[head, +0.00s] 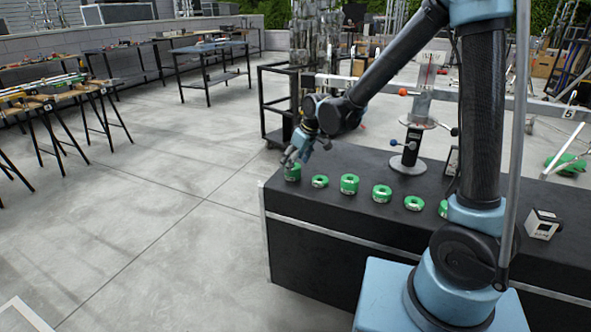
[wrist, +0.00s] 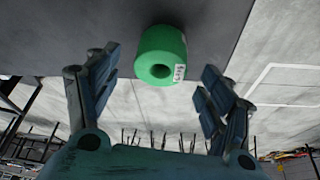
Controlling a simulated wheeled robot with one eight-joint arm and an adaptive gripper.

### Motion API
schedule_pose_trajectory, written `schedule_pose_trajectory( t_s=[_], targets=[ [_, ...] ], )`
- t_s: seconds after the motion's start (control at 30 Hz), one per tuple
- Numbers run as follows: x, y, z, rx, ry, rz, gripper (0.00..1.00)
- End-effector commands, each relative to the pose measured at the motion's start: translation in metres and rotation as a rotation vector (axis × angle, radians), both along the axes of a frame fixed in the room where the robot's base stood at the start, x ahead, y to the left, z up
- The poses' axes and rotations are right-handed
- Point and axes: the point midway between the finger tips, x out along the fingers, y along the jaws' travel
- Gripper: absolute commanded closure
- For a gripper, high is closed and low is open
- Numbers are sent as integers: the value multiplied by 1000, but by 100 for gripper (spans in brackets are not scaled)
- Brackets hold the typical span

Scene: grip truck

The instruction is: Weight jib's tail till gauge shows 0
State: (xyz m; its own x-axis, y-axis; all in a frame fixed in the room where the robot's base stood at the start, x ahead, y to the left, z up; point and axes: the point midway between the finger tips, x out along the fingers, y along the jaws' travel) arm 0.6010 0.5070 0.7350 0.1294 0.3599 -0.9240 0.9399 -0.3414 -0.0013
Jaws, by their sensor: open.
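Several green ring weights of differing heights stand in a row on a black case (head: 330,235). The leftmost weight (head: 292,173) is right under my gripper (head: 295,152). In the wrist view this green weight (wrist: 160,50), with a centre hole and a small white label, shows between and beyond my two spread fingers. My gripper is open and empty. Other weights are a low one (head: 320,181), a tall one (head: 349,184) and a low one (head: 382,193). The grey jib beam (head: 385,87) crosses behind my arm on a stand (head: 408,160). I cannot read any gauge.
A small white-and-dark box (head: 543,224) sits on the case at the right. A black cart (head: 280,110) stands behind the case. Work tables (head: 210,60) stand at the back left. The concrete floor left of the case is clear.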

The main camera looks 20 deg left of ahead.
Motion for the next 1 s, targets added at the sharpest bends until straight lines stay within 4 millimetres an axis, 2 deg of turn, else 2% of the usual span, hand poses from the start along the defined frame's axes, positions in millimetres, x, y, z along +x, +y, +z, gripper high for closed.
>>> schedule_pose_trajectory(
  t_s=[0.3, 0.77, 1.0],
  targets=[
    [4, 10, -26, 0, 0, 0, 26],
    [4, 12, -32, 0, 0, 0, 26],
    [4, 12, -32, 0, 0, 0, 80]
  ],
)
